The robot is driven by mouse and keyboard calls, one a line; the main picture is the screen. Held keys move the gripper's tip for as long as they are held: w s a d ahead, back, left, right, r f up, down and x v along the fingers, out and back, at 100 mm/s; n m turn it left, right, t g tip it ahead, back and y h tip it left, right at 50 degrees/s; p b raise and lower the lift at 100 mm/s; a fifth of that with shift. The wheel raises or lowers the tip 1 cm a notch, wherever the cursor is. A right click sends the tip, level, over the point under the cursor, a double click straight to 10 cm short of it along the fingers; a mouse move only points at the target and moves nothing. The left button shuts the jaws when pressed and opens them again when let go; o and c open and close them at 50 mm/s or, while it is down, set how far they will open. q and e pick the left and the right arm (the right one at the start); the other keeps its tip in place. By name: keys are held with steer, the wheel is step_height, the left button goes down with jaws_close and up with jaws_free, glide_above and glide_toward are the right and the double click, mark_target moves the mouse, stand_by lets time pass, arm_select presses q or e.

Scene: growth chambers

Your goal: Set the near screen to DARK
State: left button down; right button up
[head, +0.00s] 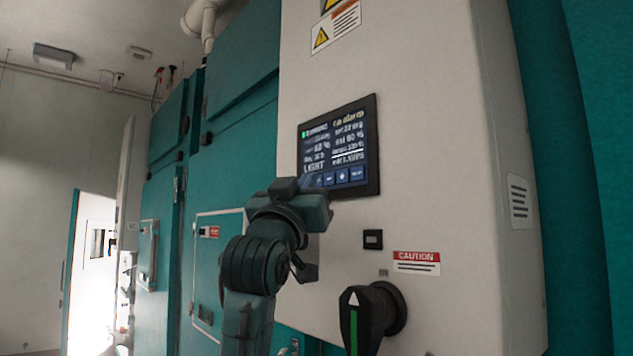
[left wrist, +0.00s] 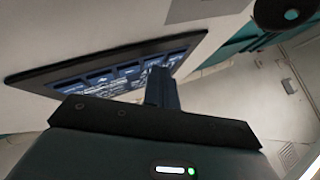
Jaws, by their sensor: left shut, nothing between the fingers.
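The near screen (head: 345,135) is a dark panel with a black frame, set in the pale cabinet front. It is lit, with lines of white text and a row of blue buttons along its bottom edge. In the left wrist view the shut fingers (left wrist: 161,87) reach to the button row of the screen (left wrist: 105,75). I cannot tell whether they touch it. My right gripper is in neither view.
Below the screen are a small black switch (head: 373,239), a red and white caution label (head: 416,262) and a black rotary handle (head: 372,316) that sticks out. Teal chamber doors (head: 240,150) line the left. An open bright doorway (head: 92,265) is at the far left.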

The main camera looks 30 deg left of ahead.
arm_select(q)
steer(key=shift+s, duration=0.1)
steer(key=shift+s+a, duration=0.25)
steer(key=shift+s, duration=0.3)
steer(key=s, duration=0.1)
steer(key=s+a, duration=0.1)
steer(key=s, duration=0.1)
steer(key=s+a+b, duration=0.1)
steer(key=shift+s, duration=0.35)
steer(key=shift+f, duration=0.1)
stand_by(2.3)
